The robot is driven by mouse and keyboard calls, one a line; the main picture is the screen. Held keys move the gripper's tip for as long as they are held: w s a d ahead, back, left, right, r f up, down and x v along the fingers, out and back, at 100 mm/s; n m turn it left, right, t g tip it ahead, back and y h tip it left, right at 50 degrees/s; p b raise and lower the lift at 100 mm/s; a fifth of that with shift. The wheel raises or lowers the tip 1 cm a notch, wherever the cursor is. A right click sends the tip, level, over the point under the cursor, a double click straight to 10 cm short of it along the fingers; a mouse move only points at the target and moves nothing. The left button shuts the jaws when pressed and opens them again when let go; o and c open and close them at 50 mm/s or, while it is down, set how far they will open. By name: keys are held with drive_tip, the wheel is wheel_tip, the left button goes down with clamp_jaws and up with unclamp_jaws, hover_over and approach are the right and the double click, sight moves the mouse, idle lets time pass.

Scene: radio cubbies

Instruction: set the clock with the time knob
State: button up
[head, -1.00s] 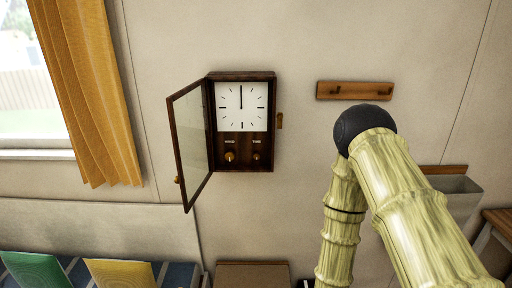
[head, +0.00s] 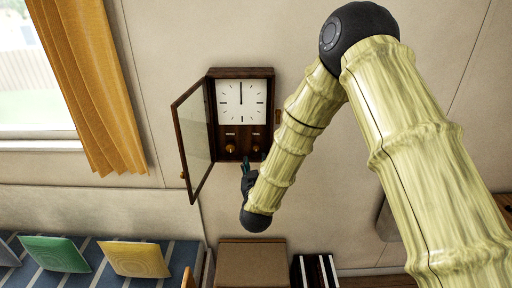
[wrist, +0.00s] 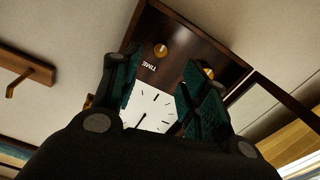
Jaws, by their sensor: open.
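The clock (head: 242,103) is a dark wooden wall case with a white face, its hands at twelve. Its glazed door (head: 193,140) hangs open to the left. Two brass knobs sit below the face. In the wrist view, which is upside down, the label TIME is beside the time knob (wrist: 161,50); this is the right knob in the head view (head: 256,149). The other knob (head: 230,149) is partly behind a finger in the wrist view (wrist: 208,72). My gripper (head: 252,161) is open and empty just below the knobs, its fingers (wrist: 160,62) pointing toward the case. I see no contact.
A wooden peg rail (wrist: 25,70) is on the wall beside the clock. The open door's edge is left of my gripper. Below are a brown box (head: 250,252), dark upright books (head: 315,271) and a striped bench with green and yellow cushions (head: 135,259). An orange curtain hangs at left.

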sight(256, 149)
drive_tip(key=w+p, duration=0.3)
drive_tip(key=w, duration=0.6)
drive_tip(key=shift+w+p, duration=0.25)
drive_tip(key=shift+p, duration=0.1)
drive_tip(key=shift+f, duration=0.1)
clamp_jaws()
